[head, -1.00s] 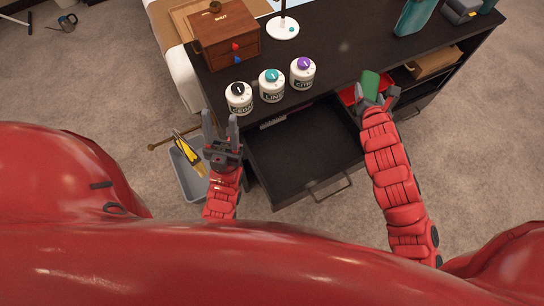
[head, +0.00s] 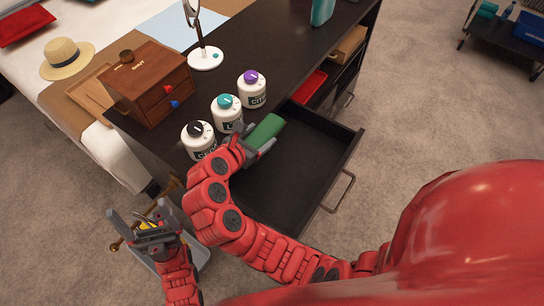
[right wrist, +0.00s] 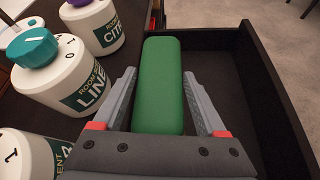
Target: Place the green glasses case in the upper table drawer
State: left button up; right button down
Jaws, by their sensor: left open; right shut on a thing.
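The green glasses case (head: 265,130) is held by my right gripper (head: 262,143) over the left back part of the open upper drawer (head: 318,190). In the right wrist view, the case (right wrist: 162,85) lies lengthwise between the fingers of my right gripper (right wrist: 160,100), with the dark drawer (right wrist: 222,75) below and to the right. How far the case is above the drawer floor I cannot tell. The drawer is pulled out from the dark table (head: 270,48) and looks empty where visible. My left gripper (head: 138,215) is open and empty, left of the drawer.
Three white canisters (head: 227,113) stand along the table edge beside the drawer. A wooden box (head: 150,85) and a white stand (head: 205,58) are behind them. A red item (head: 308,86) sits in an open compartment right of the drawer. A grey bin is partly hidden below my left gripper.

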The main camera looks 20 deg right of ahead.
jog(key=b, duration=0.3)
send_over(268, 161)
jog(key=s+a, duration=0.3)
notch_tip(268, 161, down, 7)
notch_tip(268, 161, down, 6)
jog(key=shift+w+d+f+b, duration=0.1)
jog(key=shift+w+b, duration=0.05)
jog(key=shift+b, duration=0.35)
jog(key=shift+w+d, duration=0.25)
jog(key=shift+w+d+f, duration=0.25)
jog(key=shift+w+d, duration=0.85)
jog(key=shift+d, duration=0.1)
jog(key=shift+f, duration=0.3)
jog(key=shift+c, duration=1)
grip_release()
jog(key=shift+a, duration=0.1)
